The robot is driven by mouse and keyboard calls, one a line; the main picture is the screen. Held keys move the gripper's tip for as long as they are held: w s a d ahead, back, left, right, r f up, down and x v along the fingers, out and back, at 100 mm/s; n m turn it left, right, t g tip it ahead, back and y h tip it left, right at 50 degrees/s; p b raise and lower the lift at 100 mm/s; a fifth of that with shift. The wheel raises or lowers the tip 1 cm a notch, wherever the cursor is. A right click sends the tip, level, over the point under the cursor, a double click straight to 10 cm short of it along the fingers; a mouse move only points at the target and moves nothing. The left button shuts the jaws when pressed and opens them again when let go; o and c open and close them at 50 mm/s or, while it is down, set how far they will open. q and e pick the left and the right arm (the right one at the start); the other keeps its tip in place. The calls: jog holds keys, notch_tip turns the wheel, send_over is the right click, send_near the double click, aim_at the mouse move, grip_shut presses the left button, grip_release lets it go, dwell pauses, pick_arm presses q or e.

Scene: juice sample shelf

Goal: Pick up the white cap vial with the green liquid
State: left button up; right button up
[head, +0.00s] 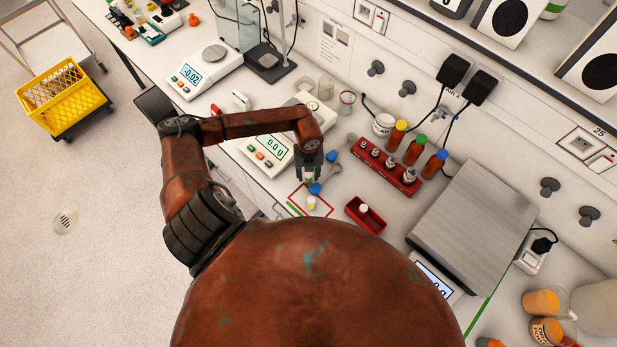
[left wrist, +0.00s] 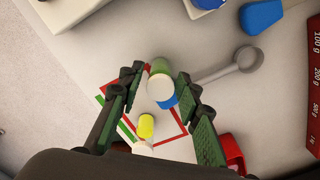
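The vial with green liquid (left wrist: 160,68) is between the two fingertips of my left gripper (left wrist: 160,78) in the left wrist view. It looks larger than the other vial on the bench, so it appears held above the surface, with its pale end toward the bottom of that view. In the head view my left gripper (head: 308,177) points down near the red-outlined square (head: 326,214), with a bit of green (head: 309,181) between its fingers. The fingers hide much of the vial there. My right gripper is not in view.
A blue item (head: 315,188) lies beside the gripper. A red tray (head: 378,226) holding a white-capped item is to the right. A scale (head: 266,153), a red rack (head: 402,184) and brown bottles (head: 414,153) stand behind.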

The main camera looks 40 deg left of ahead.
pick_arm(q)
jog(key=c, duration=0.8)
jog(key=shift+r, duration=0.15)
